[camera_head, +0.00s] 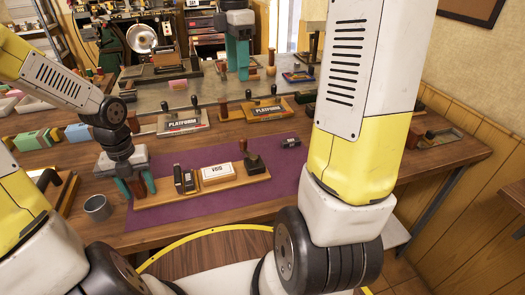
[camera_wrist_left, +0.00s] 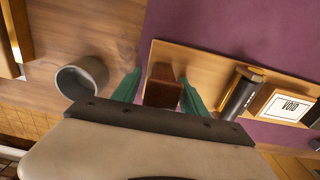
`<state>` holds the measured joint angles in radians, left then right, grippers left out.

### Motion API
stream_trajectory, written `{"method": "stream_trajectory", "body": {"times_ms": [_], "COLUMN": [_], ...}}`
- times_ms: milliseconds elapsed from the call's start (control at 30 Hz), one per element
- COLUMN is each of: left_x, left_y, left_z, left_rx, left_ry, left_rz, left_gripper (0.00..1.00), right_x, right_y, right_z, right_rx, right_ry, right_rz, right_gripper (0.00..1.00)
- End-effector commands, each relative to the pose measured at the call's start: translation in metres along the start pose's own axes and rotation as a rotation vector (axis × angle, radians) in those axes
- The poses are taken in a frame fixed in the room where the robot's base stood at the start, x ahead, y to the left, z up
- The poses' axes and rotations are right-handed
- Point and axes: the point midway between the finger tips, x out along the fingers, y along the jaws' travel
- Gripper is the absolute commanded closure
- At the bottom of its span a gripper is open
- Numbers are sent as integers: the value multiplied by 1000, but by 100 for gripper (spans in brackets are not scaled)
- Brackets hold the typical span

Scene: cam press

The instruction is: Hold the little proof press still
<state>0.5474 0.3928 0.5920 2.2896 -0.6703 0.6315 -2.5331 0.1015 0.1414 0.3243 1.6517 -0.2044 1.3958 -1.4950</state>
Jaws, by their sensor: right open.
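The little proof press appears to be the long wooden base (camera_head: 150,203) on the purple mat. It carries a white block marked VOID (camera_head: 216,172), a dark ribbed part (camera_head: 184,180) and a knobbed stamp (camera_head: 254,162). My left gripper (camera_head: 137,188) points down at its left end. In the left wrist view a brown block (camera_wrist_left: 163,88) of the base stands between the green fingers, with a narrow gap on the left side, so the jaws look open. My right gripper (camera_head: 238,72), teal-fingered, hangs open and empty over the back of the table, away from the base.
A grey cup (camera_head: 97,208) stands left of the base, close to my left gripper. A small dark object (camera_head: 291,142) lies at the mat's back edge. Two blocks marked PLATFORM (camera_head: 183,122) stand behind. The purple mat (camera_head: 215,220) is clear in front.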

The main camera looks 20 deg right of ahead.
Motion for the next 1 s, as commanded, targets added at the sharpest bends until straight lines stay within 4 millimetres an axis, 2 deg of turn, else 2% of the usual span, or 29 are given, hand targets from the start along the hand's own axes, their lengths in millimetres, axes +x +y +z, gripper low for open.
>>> {"method": "stream_trajectory", "body": {"times_ms": [267, 1000], "left_x": [-2, -46], "left_y": [0, 1], "left_z": [0, 0], "left_rx": [-1, -2], "left_ry": [0, -1], "left_rz": [0, 1], "left_gripper": [49, 49], "right_x": [0, 0], "right_y": [0, 0], "right_z": [0, 0], "right_rx": [0, 0], "right_ry": [0, 0], "right_rz": [0, 0], "right_gripper": [48, 48]}}
